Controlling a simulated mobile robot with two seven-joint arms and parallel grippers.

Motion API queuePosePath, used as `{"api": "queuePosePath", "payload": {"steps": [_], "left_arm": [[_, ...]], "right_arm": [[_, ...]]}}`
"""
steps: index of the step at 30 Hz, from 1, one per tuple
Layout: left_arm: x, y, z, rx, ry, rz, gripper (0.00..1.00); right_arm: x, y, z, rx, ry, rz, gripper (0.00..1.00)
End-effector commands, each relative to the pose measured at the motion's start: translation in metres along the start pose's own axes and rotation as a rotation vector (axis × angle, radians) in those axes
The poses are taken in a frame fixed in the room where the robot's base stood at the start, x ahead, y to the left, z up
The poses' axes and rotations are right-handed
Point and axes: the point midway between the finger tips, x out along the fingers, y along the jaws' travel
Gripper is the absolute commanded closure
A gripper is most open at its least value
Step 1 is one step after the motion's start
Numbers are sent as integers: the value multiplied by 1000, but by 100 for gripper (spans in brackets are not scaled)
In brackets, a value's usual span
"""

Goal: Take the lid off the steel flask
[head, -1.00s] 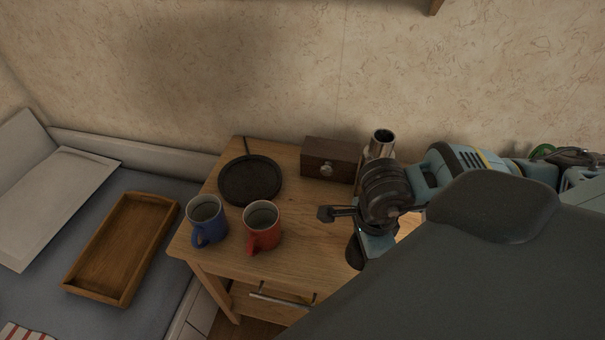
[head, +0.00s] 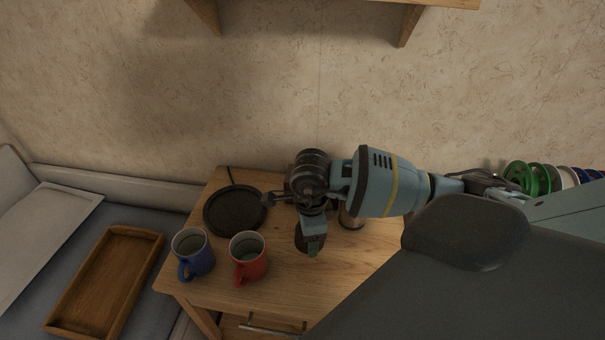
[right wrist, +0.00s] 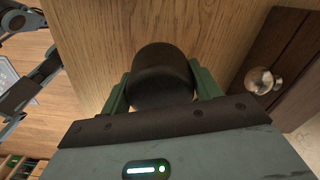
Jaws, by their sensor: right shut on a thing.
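My right gripper (head: 311,246) is above the wooden side table, right of the red mug. In the right wrist view its two green fingers (right wrist: 162,92) are shut on the round black lid (right wrist: 160,72). The lid also shows dark in the head view (head: 304,238), clear of the flask. The steel flask stands on the table behind my right forearm. Only a low part of its shiny body (head: 350,219) shows; its top is hidden. My left gripper is not in the head view.
The table (head: 365,246) also holds a red mug (head: 247,262), a blue mug (head: 192,257) and a round black pan (head: 236,210). A dark wooden drawer box (right wrist: 294,62) with a metal knob (right wrist: 262,80) is close to the gripper. A shelf (head: 400,8) is on the wall above.

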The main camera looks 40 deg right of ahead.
Motion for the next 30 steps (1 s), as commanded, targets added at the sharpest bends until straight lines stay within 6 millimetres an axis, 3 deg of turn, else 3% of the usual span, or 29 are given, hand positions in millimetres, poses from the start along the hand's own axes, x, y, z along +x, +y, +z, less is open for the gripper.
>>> {"api": "queuePosePath", "payload": {"steps": [3, 14, 21, 30], "left_arm": [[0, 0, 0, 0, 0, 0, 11], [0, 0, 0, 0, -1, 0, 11], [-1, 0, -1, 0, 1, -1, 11], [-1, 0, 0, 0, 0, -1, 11]], "right_arm": [[1, -12, 7, 1, -1, 0, 65], [2, -24, 14, 1, -2, 0, 65], [34, -23, 13, 0, 0, 1, 65], [38, -23, 13, -1, -1, 0, 65]]}}
